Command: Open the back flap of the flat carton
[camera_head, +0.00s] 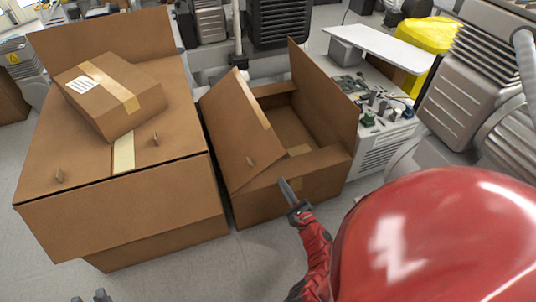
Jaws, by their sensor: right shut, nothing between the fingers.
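An open brown carton (290,205) stands on the floor in the middle. Its left flap (238,135) leans up and over part of the opening, with a small tab on it. Its right flap (325,95) stands raised. The far edge is partly hidden, so I cannot tell how a back flap lies. My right gripper (290,190) is shut and empty at the carton's front, near the left flap's lower corner; I cannot tell whether it touches. My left gripper (90,297) shows only its fingertips at the bottom edge, apart and empty.
A larger carton (50,215) stands on the left, its back flap (105,48) raised, with a small taped box (115,95) on top. Compressors (470,100) and an electronics unit (385,150) crowd the right and back. Grey floor (225,270) is clear in front.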

